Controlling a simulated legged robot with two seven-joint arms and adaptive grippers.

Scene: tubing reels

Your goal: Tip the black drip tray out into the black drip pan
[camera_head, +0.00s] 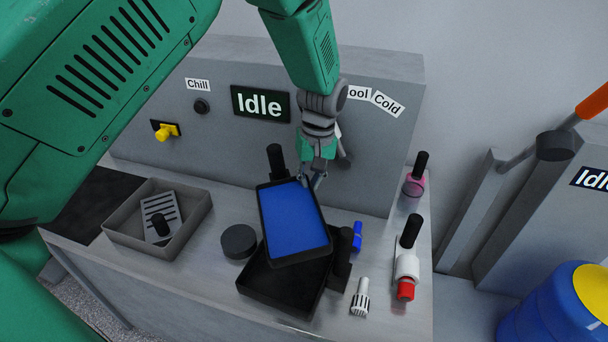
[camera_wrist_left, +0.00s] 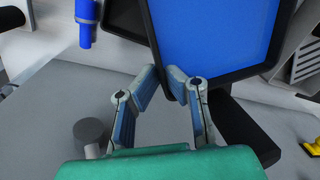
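The black drip tray (camera_head: 263,228) has a thin black rim around a flat blue surface. It is held above the counter, its near edge over the far part of the black drip pan (camera_head: 262,287). It looks tilted toward the head camera; the exact angle is unclear. My left gripper (camera_head: 318,181) is at the tray's far right corner. In the left wrist view its fingers (camera_wrist_left: 165,82) close on the tray's rim (camera_wrist_left: 158,45). The tray hides part of the pan; the pan's visible floor is dark. My right gripper is not in view.
A grey bin (camera_head: 118,228) with a slotted plate stands left, and a dark round puck (camera_head: 239,241) beside the pan. A black-handled item (camera_head: 342,252), a blue piece (camera_head: 357,236) and a white ribbed piece (camera_head: 361,297) crowd the right. The grey panel (camera_head: 230,150) rises behind.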

